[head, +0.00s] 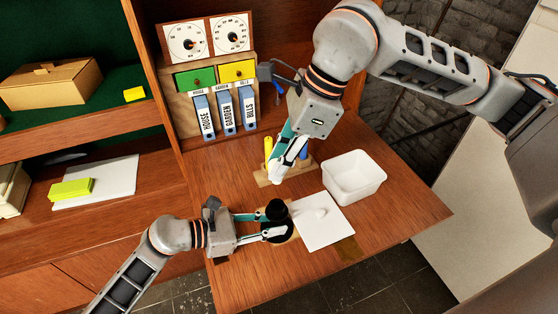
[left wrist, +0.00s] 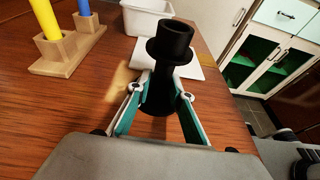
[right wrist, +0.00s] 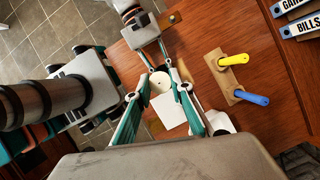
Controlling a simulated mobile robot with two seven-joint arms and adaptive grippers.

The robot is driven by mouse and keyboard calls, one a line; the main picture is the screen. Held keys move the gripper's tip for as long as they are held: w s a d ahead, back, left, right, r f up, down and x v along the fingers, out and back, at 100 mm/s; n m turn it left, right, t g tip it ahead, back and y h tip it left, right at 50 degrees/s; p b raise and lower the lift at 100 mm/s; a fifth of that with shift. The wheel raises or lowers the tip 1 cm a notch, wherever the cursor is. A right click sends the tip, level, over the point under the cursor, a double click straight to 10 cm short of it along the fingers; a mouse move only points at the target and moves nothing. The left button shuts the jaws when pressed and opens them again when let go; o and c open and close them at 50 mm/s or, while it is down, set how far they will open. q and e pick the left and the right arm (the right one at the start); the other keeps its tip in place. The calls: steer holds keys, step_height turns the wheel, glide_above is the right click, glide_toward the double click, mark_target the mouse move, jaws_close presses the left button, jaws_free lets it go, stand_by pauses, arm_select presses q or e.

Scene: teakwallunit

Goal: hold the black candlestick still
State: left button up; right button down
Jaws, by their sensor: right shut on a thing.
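The black candlestick (head: 277,210) stands upright on the wooden desk, with a wide collar and a cup on top. My left gripper (head: 276,225) reaches it from the left. In the left wrist view its open fingers (left wrist: 162,95) flank the candlestick (left wrist: 170,50) at the stem, with small gaps visible on both sides. My right gripper (head: 279,172) points down above the desk, behind the candlestick in the head view. In the right wrist view it is shut on a cream-white round thing (right wrist: 160,82), seemingly a candle. The candlestick's base is partly hidden by my left fingers.
A white square board (head: 325,232) with a small white lump lies right of the candlestick. A white tub (head: 353,178) stands behind it. A wooden block with a yellow and a blue peg (right wrist: 224,75) stands near my right gripper. Binders (head: 226,112) stand at the back.

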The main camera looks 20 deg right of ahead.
arm_select(q)
steer(key=shift+r, duration=0.2)
steer(key=shift+r, duration=0.65)
steer(key=o, duration=1.1)
steer(key=shift+v, duration=4)
steer(key=shift+s+d+r, duration=0.1)
